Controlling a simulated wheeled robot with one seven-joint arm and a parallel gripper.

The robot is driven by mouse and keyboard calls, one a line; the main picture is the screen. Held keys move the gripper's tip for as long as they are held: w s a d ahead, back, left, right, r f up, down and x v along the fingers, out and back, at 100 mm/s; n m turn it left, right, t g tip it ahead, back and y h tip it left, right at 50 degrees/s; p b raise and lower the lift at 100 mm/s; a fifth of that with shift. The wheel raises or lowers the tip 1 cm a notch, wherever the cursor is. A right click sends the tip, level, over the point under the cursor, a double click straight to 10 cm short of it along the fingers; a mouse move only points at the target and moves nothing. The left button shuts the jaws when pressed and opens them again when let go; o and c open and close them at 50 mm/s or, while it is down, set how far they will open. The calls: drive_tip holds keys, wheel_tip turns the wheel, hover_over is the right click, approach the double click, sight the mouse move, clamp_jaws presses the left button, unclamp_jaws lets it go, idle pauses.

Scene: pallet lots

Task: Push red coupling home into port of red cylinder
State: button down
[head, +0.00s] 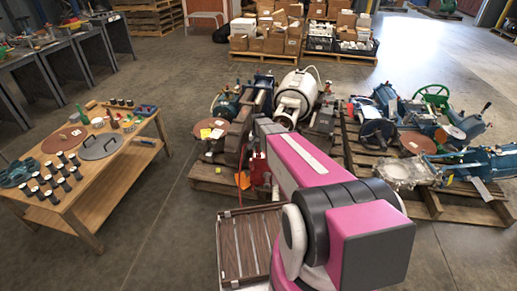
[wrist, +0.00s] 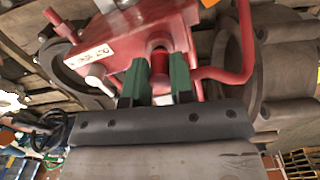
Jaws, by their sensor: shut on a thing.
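In the wrist view, my gripper (wrist: 160,72) has two green fingers closed around a short red piece, the red coupling (wrist: 159,59). Just beyond the fingertips is a red body with a white label (wrist: 125,40), which looks like the red cylinder. A red hose or bar (wrist: 246,45) curves down its right side. The coupling lies in line with the red body, but I cannot tell whether it is seated in the port or a small gap remains. In the head view, my arm hides the gripper and coupling; only a small red part (head: 258,168) shows beside it.
Dark grey round castings (wrist: 228,60) stand right of the red body, close to my gripper. Wooden pallets with machinery (head: 425,205) are at right. A work table (head: 85,215) with cups and discs is at left. Open floor (head: 150,240) lies between.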

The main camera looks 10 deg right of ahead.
drive_tip(key=shift+f, duration=0.45)
drive_tip(key=c, duration=0.9)
unclamp_jaws()
wheel_tip(320, 180, up, 11)
drive_tip(key=shift+f, duration=0.1)
